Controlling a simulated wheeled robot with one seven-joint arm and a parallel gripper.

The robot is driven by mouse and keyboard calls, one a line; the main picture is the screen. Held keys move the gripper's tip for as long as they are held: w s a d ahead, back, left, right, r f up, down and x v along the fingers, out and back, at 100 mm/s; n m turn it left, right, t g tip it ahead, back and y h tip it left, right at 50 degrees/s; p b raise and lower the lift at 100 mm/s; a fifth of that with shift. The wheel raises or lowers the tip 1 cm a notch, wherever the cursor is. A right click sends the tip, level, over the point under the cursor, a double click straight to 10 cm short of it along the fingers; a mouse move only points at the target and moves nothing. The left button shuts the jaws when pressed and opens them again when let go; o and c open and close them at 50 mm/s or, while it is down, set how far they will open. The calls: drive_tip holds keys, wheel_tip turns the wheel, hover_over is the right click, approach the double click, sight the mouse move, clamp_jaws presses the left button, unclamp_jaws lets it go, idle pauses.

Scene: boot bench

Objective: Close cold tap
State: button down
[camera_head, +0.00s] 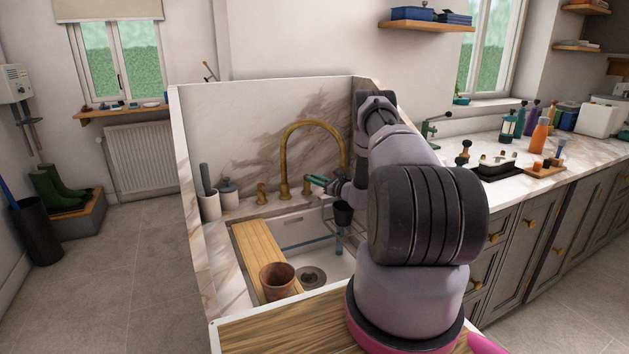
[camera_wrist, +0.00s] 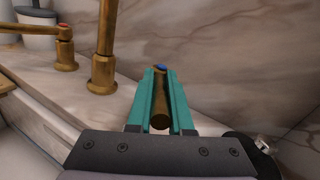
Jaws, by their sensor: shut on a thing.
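The cold tap (camera_wrist: 160,108) is a brass handle with a blue mark at its far end. It lies between the two teal fingers of my gripper (camera_wrist: 160,95) in the wrist view, and they are shut on it. In the head view my gripper (camera_head: 318,181) is at the right of the brass spout (camera_head: 283,170), above the back edge of the sink. The hot tap (camera_wrist: 63,38), brass with a red mark, stands left of the spout (camera_wrist: 103,55), its lever pointing left. The spout's outlet is hidden behind my arm in the head view.
A marble splashback (camera_head: 255,125) rises close behind the taps. A wooden board (camera_head: 258,250) crosses the sink's left side, with a brown pot (camera_head: 277,280) at its front end. A drain (camera_head: 311,277) shows in the sink.

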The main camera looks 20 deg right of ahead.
idle(0.8)
drive_tip(key=m+h, duration=0.1)
drive_tip(key=a+m+t+h, duration=0.1)
drive_tip(key=h, duration=0.1)
drive_tip(key=shift+s, duration=0.15)
drive_tip(key=shift+a+m+t+h, duration=0.15)
drive_tip(key=shift+m+h, duration=0.5)
drive_tip(key=shift+h, duration=0.3)
drive_tip(key=shift+a+m+t+h, duration=0.15)
drive_tip(key=shift+m+h, duration=0.5)
drive_tip(key=shift+h, duration=0.3)
drive_tip(key=c, duration=0.8)
unclamp_jaws()
drive_tip(key=shift+c, duration=0.2)
drive_tip(key=s, duration=1.1)
drive_tip(key=shift+d, duration=0.15)
